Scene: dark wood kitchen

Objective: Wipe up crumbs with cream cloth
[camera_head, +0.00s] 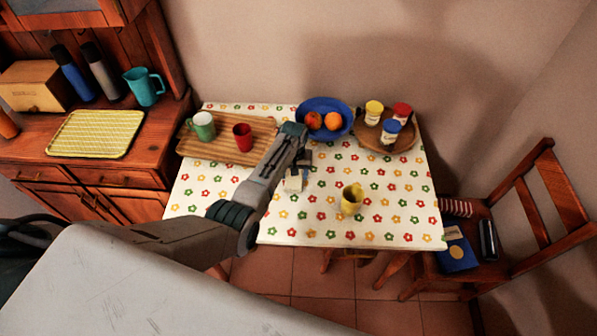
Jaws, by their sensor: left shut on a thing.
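A cream cloth (293,183) is a small pale block on the flowered tablecloth, near the middle of the table. My left gripper (301,168) reaches in from the left and is shut on the cloth, which shows just below its fingers. Part of the cloth is hidden by the gripper. The table (330,235) has a white cover with red, green and yellow flowers. I cannot make out crumbs against this pattern. My right gripper is not in view.
A yellow cup (352,199) stands right of the cloth. Behind are a blue bowl (325,105) with fruit, a round wooden tray (366,138) with several jars, and a wooden board (262,127) with two mugs. A chair (520,215) stands right. The front right tabletop is clear.

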